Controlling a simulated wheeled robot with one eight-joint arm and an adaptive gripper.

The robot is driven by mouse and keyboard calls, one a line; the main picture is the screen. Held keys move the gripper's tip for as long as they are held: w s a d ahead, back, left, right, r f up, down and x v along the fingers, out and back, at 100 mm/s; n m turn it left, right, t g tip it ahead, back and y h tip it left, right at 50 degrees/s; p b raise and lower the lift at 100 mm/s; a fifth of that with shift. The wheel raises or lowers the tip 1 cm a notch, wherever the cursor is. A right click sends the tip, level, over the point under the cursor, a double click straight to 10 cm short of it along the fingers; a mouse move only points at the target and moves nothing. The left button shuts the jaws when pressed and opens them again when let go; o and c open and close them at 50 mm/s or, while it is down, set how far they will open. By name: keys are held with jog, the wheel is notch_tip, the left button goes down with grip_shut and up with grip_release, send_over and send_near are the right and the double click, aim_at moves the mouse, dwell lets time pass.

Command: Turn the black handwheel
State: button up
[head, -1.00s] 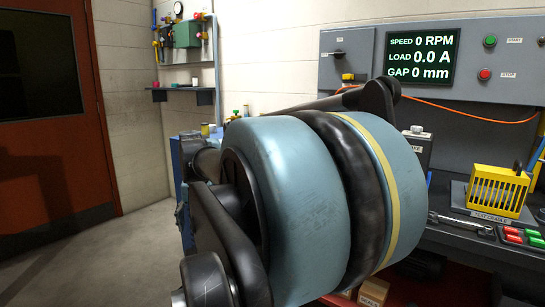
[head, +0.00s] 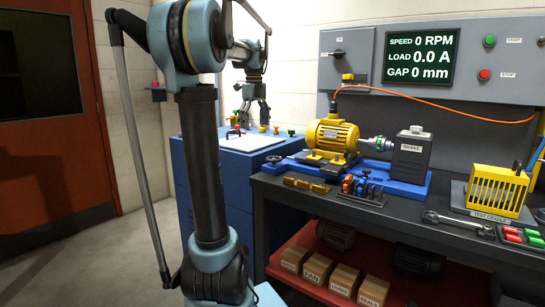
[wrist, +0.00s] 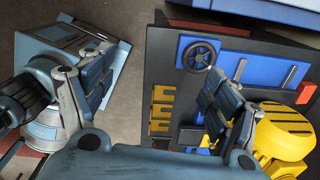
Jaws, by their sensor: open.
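The black handwheel (wrist: 200,55) shows as a spoked ring with a hub in the wrist view, at the end of the blue motor base. It lies beyond the right finger's tip, apart from it. In the head view the handwheel (head: 275,158) is small, at the left end of the blue base (head: 400,186) on the bench. My gripper (head: 254,112) is open and empty, fingers pointing down, above the blue cabinet side and to the left of the yellow motor (head: 331,135). In the wrist view my gripper (wrist: 155,78) has its fingers wide apart.
A grey brake block (head: 411,155) stands right of the motor. An orange cable (head: 450,112) runs behind. Brass blocks (head: 306,184) and a small tool rack (head: 362,190) lie along the bench front. A blue cabinet (head: 225,190) stands left of the bench.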

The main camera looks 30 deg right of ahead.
aim_at(274, 158)
jog(key=d+r+m, duration=0.3)
jog(key=d+m, duration=0.3)
jog(key=d, duration=0.4)
jog(key=f, duration=1.7)
jog(key=shift+w+a+f, duration=0.25)
jog(key=shift+f, duration=0.1)
jog(key=c, duration=1)
